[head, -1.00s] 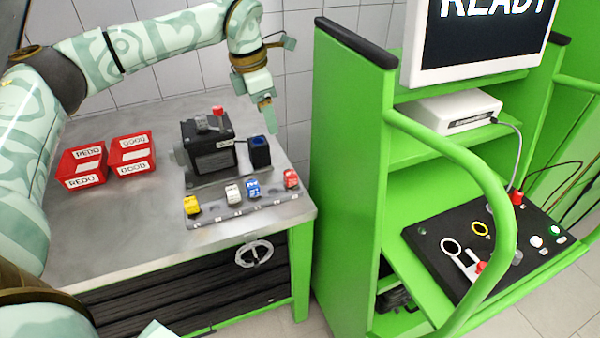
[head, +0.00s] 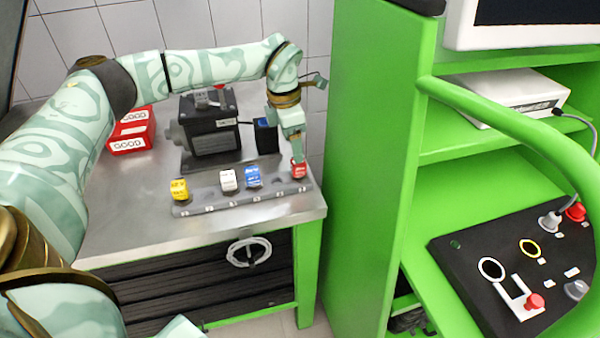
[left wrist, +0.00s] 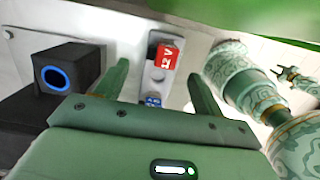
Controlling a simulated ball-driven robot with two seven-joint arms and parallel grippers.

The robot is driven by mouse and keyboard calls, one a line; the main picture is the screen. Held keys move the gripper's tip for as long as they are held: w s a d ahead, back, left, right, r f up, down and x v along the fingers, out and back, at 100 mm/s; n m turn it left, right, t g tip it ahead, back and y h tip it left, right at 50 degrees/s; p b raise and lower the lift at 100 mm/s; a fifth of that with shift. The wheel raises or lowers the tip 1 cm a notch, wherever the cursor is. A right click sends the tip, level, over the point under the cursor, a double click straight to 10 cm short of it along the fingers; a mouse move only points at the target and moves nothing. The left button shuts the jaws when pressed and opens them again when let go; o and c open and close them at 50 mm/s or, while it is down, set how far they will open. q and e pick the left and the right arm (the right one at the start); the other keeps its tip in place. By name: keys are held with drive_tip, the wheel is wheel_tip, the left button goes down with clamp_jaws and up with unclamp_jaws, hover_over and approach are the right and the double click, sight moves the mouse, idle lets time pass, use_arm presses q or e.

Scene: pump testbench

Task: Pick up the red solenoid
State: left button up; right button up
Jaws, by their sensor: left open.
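The red solenoid (head: 299,169) stands at the right end of the grey rack (head: 240,200) on the metal table. In the left wrist view the red solenoid (left wrist: 166,58), marked 12 V, shows between and beyond the fingertips. My left gripper (head: 298,156) is just above it in the head view. In the left wrist view my left gripper (left wrist: 158,75) has its fingers spread, with nothing held between them. I cannot tell whether the fingers touch the solenoid. My right gripper is not clearly in view.
The rack also holds blue (head: 253,177), white (head: 228,180) and yellow (head: 179,189) solenoids. A dark pump block (head: 212,130) and a black box with a blue ring (left wrist: 55,77) stand behind. A red bin (head: 130,142) is at left. A green cabinet (head: 370,150) stands close on the right.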

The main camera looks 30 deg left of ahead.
sight(298, 170)
use_arm(q)
drive_tip(key=f, duration=0.2)
drive_tip(key=f+b, duration=0.1)
drive_tip(key=f, duration=0.1)
drive_tip(key=d+f+b, duration=0.1)
drive_tip(key=f, duration=0.1)
drive_tip(key=shift+w+f, duration=0.25)
drive_tip(key=shift+w, duration=0.15)
drive_tip(key=shift+r, duration=0.1)
drive_tip(key=c, duration=0.9)
